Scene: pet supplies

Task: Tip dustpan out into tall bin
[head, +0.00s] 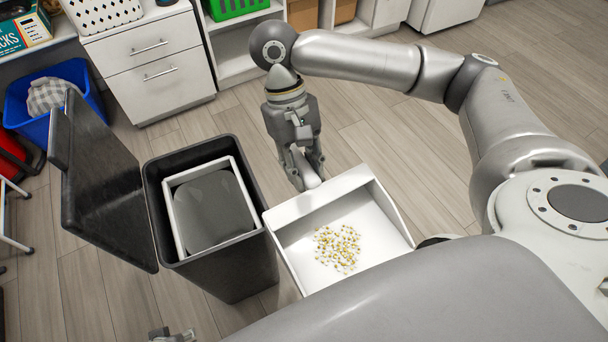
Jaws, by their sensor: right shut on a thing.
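A white dustpan (366,201) with a scatter of small yellow and white pellets (338,249) in it is held level in front of me. My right gripper (310,180) is shut on the dustpan's handle, at its far left side. The tall dark bin (222,262) stands just left of the dustpan, with its lid (95,185) raised on the left. A pale inner frame shows in the bin's mouth, with a grey surface inside it. The dustpan's left edge is close to the bin's right rim. A small part of my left gripper (172,334) shows at the bottom edge; its fingers are unclear.
A white drawer cabinet (155,65) and shelves with a green basket (236,8) stand at the back. A blue tub (50,100) with a cloth is at the far left. The wooden floor beyond the bin is clear.

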